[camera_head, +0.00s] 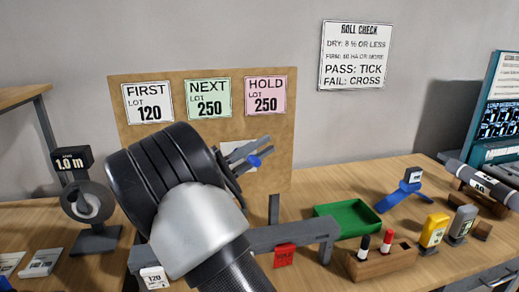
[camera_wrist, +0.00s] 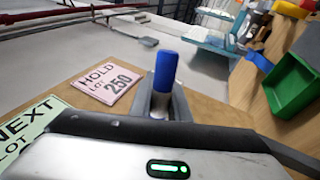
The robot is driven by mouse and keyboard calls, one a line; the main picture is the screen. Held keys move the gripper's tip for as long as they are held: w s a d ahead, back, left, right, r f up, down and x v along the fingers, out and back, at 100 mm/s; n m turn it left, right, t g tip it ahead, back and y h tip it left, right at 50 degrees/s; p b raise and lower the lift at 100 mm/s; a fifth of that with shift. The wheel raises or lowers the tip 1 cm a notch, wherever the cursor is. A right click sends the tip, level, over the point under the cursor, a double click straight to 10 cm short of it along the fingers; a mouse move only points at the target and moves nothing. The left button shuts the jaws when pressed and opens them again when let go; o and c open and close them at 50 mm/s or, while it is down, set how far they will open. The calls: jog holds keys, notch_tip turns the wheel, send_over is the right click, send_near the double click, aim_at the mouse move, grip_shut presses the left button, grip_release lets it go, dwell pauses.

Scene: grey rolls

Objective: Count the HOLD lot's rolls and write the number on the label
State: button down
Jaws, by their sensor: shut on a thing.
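My gripper (camera_head: 246,158) is raised in front of the brown board (camera_head: 190,88), shut on a blue-ended marker (camera_wrist: 165,72). In the wrist view the blue end points up out of the jaws. The pink HOLD card (camera_head: 265,94) on the board reads LOT 250. A white sheet (camera_head: 232,152) lies partly behind my gripper; any writing on it is hidden. A red HOLD tag (camera_head: 285,256) hangs on a grey rack (camera_head: 300,233). My arm covers much of that rack, and I see no rolls on its visible part.
FIRST (camera_head: 149,103) and NEXT (camera_head: 209,97) cards are beside HOLD. A green tray (camera_head: 347,218), wooden block (camera_head: 382,266) with black and red markers, yellow device (camera_head: 433,230) and roll (camera_head: 480,182) on a cradle stand right. A 1.0 m device (camera_head: 88,200) stands left.

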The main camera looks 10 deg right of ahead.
jog(key=shift+d, duration=0.65)
jog(key=shift+d+f+b, duration=0.4)
jog(key=shift+d+f, duration=0.05)
jog(key=shift+f, duration=0.15)
dwell(0.6)
jog(key=shift+a+f+b, duration=0.4)
jog(key=shift+f, duration=0.25)
dwell(0.7)
jog(key=shift+a+f+b, duration=0.65)
jog(key=shift+a+f, duration=0.7)
jog(key=shift+f, duration=0.1)
dwell(1.6)
jog(key=shift+s, duration=0.25)
dwell(1.5)
